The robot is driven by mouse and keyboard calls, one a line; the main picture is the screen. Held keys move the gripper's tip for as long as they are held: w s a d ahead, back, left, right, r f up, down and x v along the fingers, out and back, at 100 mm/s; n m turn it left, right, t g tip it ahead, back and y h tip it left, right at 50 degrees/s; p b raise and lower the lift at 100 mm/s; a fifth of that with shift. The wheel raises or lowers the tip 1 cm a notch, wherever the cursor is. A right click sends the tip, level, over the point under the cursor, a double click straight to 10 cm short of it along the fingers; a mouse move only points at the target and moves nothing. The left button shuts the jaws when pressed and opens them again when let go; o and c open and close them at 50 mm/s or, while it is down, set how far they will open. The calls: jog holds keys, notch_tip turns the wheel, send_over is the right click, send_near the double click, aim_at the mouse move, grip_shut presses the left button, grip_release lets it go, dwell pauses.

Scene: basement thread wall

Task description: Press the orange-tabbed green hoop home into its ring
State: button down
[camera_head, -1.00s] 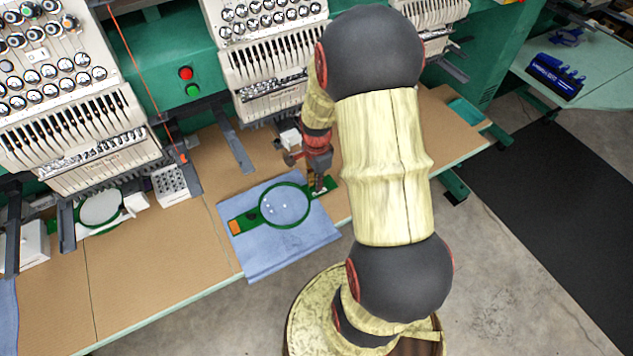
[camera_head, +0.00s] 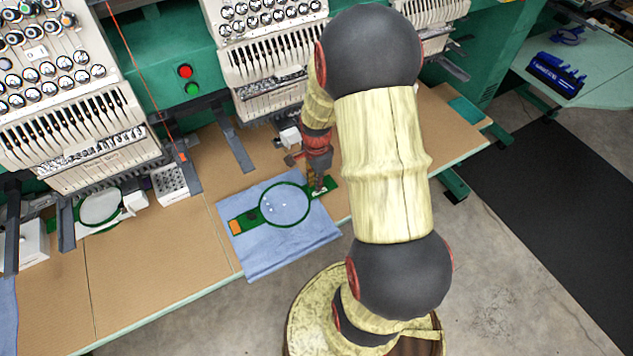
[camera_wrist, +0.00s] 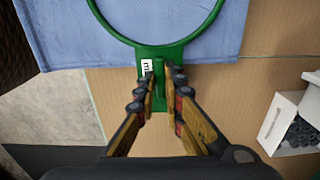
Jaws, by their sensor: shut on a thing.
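The green hoop (camera_head: 261,207) lies on a folded blue cloth (camera_head: 268,262) on the tan table, with an orange tab (camera_head: 236,227) at its left end. Blue cloth shows inside the hoop, with a few small pale spots. My gripper (camera_head: 319,187) is at the hoop's right end. In the wrist view my gripper (camera_wrist: 160,80) is shut on the hoop's green end arm, beside a small white label (camera_wrist: 147,67). The hoop's curve (camera_wrist: 113,33) runs ahead of the fingers. Whether a separate ring lies under the hoop cannot be told.
Embroidery machine heads (camera_head: 75,90) stand along the back. A second green hoop (camera_head: 100,208) is at the left. A white box of dark spools (camera_wrist: 292,125) stands near my gripper. Bare tabletop (camera_head: 150,255) lies left of the cloth.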

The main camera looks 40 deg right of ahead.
jog(key=c, duration=1.8)
grip_release()
notch_tip(320, 180, up, 12)
